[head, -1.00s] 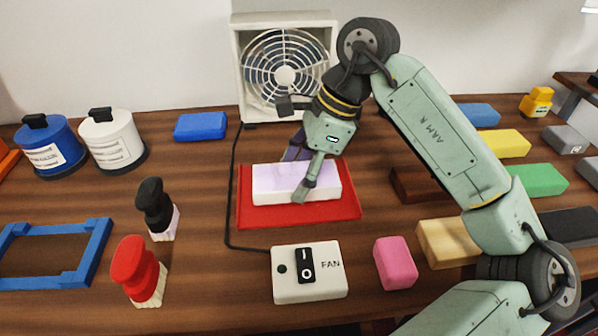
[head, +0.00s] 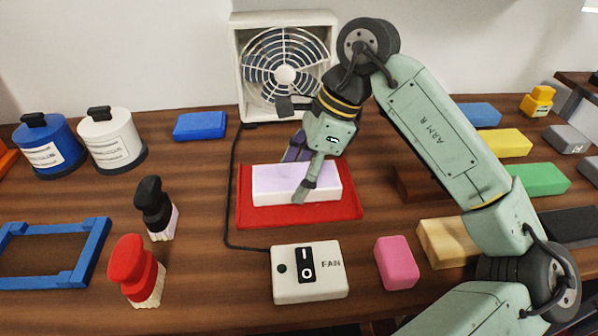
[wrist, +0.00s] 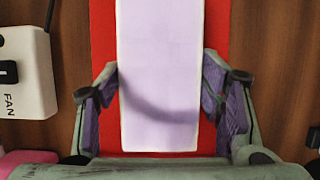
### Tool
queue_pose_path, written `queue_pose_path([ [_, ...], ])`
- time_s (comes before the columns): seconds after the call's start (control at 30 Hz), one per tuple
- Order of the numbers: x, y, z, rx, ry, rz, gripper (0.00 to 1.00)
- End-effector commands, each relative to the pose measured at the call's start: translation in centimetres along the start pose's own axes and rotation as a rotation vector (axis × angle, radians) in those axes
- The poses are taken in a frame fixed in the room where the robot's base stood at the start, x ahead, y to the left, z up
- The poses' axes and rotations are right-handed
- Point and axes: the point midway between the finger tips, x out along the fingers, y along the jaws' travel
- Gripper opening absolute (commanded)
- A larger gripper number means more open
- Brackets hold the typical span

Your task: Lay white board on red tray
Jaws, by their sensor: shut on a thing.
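The white board (head: 270,184) is a pale block lying lengthwise over the red tray (head: 255,217), within its edges. In the wrist view the board (wrist: 160,60) runs between the fingers, with red tray (wrist: 104,30) showing on both sides. My gripper (head: 300,172) is shut on the board, one finger at its near side and one at its far side. The gripper also shows in the wrist view (wrist: 161,105). Whether the board's underside touches the tray is hidden.
A fan (head: 284,70) stands behind the tray, its cable running down the left to a switch box (head: 310,272) in front. A pink block (head: 396,262) lies front right. Red (head: 137,270) and black (head: 155,208) handled brushes stand left. Bare wood lies left of the tray.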

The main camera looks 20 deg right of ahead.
Motion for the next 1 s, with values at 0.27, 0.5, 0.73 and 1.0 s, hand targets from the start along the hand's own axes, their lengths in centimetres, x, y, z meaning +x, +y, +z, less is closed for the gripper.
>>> queue_pose_path([
  [0.27, 0.25, -0.01, -0.1, 0.0, 0.0, 0.0, 0.28],
  [0.5, 0.2, 0.0, -0.08, 0.0, 0.0, 0.0, 0.77],
  [0.73, 0.21, 0.0, -0.08, 0.0, 0.0, 0.0, 0.85],
  [1.0, -0.21, -0.03, -0.1, 0.001, 0.0, -0.001, 0.85],
])
